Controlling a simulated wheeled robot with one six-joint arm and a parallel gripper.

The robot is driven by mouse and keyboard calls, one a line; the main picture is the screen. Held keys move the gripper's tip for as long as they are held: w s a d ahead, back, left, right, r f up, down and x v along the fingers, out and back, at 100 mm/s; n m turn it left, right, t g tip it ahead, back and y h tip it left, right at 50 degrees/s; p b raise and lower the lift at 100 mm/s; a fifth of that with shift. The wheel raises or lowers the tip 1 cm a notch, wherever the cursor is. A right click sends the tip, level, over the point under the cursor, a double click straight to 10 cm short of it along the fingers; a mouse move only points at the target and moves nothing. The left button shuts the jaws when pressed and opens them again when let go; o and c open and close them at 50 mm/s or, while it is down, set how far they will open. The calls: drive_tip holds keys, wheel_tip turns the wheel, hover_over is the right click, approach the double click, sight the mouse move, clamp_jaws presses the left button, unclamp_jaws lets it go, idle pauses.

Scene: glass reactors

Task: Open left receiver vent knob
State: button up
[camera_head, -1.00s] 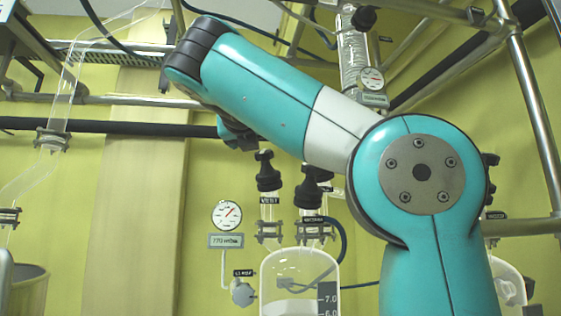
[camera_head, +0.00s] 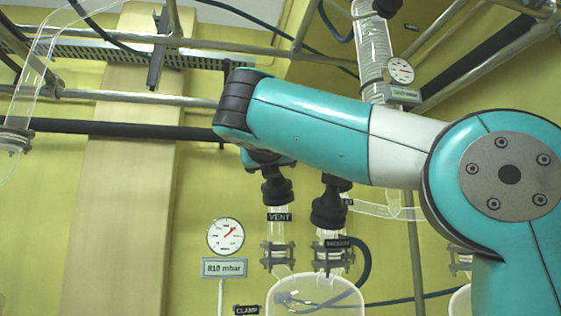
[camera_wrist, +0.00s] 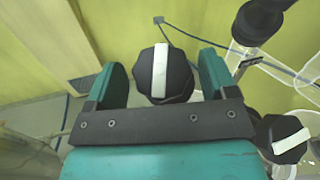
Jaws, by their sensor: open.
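The receiver vent knob (camera_head: 277,187) is black and stands on a glass neck labelled VENT in the head view. My gripper is at the arm's end just above it there, with its fingers mostly hidden. In the wrist view a black knob with a white stripe (camera_wrist: 163,75) sits between the two teal fingers of my gripper (camera_wrist: 161,66). It appears to be the vent knob. The fingers are open, with a small gap on each side. The stripe runs nearly upright in that picture, roughly parallel to the fingers.
A second black knob (camera_head: 329,205), on the neck labelled VACUUM, stands close to the right. A pressure gauge (camera_head: 225,236) stands left above an 810 mbar display (camera_head: 224,268).

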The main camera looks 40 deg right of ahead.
drive_tip(key=shift+w+d, duration=0.2)
drive_tip(key=shift+d, duration=0.05)
drive_tip(key=shift+d, duration=0.1)
drive_tip(key=c, duration=0.9)
drive_tip(key=shift+f+n+b, duration=0.1)
drive_tip(key=shift+n+b, duration=0.2)
drive_tip(key=shift+b, duration=0.05)
